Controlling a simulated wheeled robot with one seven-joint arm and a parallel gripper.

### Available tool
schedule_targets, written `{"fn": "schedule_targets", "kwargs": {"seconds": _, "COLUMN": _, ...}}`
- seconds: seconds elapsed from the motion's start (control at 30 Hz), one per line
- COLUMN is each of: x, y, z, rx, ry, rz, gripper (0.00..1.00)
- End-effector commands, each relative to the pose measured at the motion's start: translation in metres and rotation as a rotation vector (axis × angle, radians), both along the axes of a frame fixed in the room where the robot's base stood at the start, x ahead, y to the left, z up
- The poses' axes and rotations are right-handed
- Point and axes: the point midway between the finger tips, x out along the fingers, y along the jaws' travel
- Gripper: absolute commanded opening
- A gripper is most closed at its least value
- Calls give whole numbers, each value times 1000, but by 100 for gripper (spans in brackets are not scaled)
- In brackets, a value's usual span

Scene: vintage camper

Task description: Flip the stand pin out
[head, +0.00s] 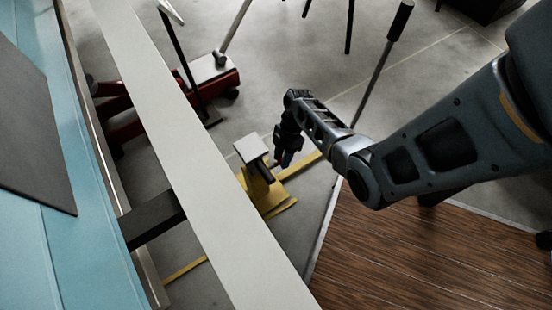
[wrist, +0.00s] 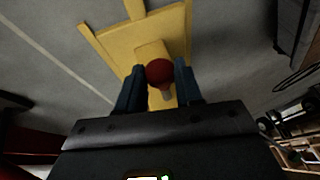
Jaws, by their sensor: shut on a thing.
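The yellow jack stand (head: 262,190) stands on the concrete floor, with a flat grey top plate (head: 250,147). My gripper (head: 284,160) is at its right side, pointing down. In the wrist view, the stand pin's round red knob (wrist: 159,71) sits between the two dark blue fingers of my gripper (wrist: 160,80), which are shut on it. A short pale piece of the pin shows just below the knob. The yellow stand (wrist: 118,38) fills the upper middle behind it. How far the pin sits in the stand is hidden.
A long pale beam (head: 190,150) crosses the left side beside a light blue camper panel (head: 95,200). A red floor jack (head: 215,75) with a long handle lies behind. A wood-plank surface (head: 410,250) is at lower right. Grey floor (head: 300,60) is open beyond the stand.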

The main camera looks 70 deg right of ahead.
Motion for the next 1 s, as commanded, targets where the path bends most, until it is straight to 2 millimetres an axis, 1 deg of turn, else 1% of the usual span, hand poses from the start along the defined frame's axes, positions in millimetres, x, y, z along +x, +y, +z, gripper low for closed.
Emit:
{"fn": "schedule_targets", "kwargs": {"seconds": 0.03, "x": -1, "y": -3, "z": 0, "rx": -3, "ry": 1, "rz": 0, "gripper": 0}}
{"fn": "schedule_targets", "kwargs": {"seconds": 0.27, "x": -1, "y": -3, "z": 0, "rx": -4, "ry": 1, "rz": 1, "gripper": 0}}
{"fn": "schedule_targets", "kwargs": {"seconds": 0.3, "x": -1, "y": -3, "z": 0, "rx": -4, "ry": 1, "rz": 1, "gripper": 39}}
{"fn": "schedule_targets", "kwargs": {"seconds": 0.53, "x": -1, "y": -2, "z": 0, "rx": -2, "ry": 0, "rz": 1, "gripper": 61}}
{"fn": "schedule_targets", "kwargs": {"seconds": 0.8, "x": -1, "y": -3, "z": 2, "rx": -2, "ry": 0, "rz": 1, "gripper": 61}}
{"fn": "schedule_targets", "kwargs": {"seconds": 0.87, "x": -1, "y": -5, "z": 7, "rx": -2, "ry": 0, "rz": 1, "gripper": 61}}
{"fn": "schedule_targets", "kwargs": {"seconds": 1.0, "x": -2, "y": -13, "z": 27, "rx": -3, "ry": -1, "rz": 1, "gripper": 61}}
